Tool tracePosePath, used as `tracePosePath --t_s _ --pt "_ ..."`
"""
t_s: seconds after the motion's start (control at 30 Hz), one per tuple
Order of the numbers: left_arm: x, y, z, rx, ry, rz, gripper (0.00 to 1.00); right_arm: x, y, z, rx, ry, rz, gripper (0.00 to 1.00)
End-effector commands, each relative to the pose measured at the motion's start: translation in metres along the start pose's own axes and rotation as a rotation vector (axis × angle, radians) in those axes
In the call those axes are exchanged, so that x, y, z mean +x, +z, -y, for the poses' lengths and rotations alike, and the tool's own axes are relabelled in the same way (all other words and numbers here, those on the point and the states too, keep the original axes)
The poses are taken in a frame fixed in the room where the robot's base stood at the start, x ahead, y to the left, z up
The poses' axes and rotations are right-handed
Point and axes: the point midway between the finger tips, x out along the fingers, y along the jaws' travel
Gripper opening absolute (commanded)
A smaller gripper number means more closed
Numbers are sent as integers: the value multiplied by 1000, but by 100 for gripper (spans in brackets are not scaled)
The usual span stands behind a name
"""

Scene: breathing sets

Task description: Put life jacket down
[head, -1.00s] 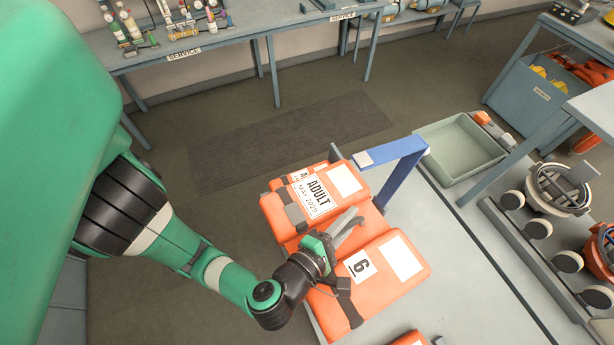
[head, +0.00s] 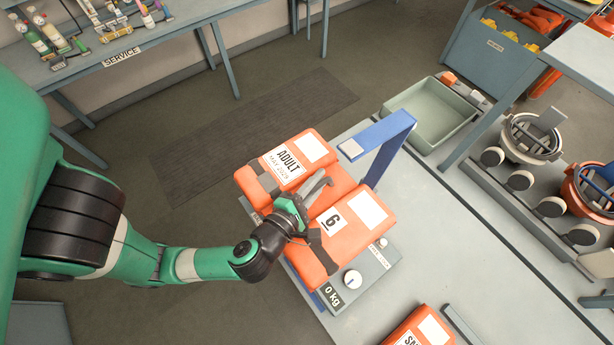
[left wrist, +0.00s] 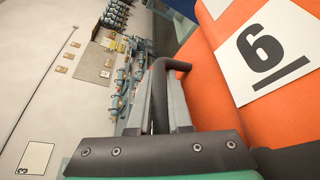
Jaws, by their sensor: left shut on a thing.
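The orange life jacket (head: 352,233) has two thick panels, one labelled "ADULT MAY 2029" and one with a "6" card. My left gripper (head: 318,187) is shut on its middle, between the panels. The jacket lies over or just above a grey scale (head: 372,282) marked "0 kg"; I cannot tell whether they touch. In the left wrist view, the gripper fingers (left wrist: 168,95) are beside the orange panel (left wrist: 225,75), their grip partly hidden. My right gripper is not in view.
A blue bracket (head: 388,140) rises right beside the jacket. A second orange jacket (head: 420,328) lies at the front of the grey table (head: 465,250). A green tray (head: 430,113) stands at the back. Helmets (head: 530,137) stand on the right. The table's middle is clear.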

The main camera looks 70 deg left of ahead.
Motion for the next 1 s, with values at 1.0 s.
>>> tracePosePath --t_s 1.0 --pt "63 -94 44 0 1 4 0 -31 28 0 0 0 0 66"
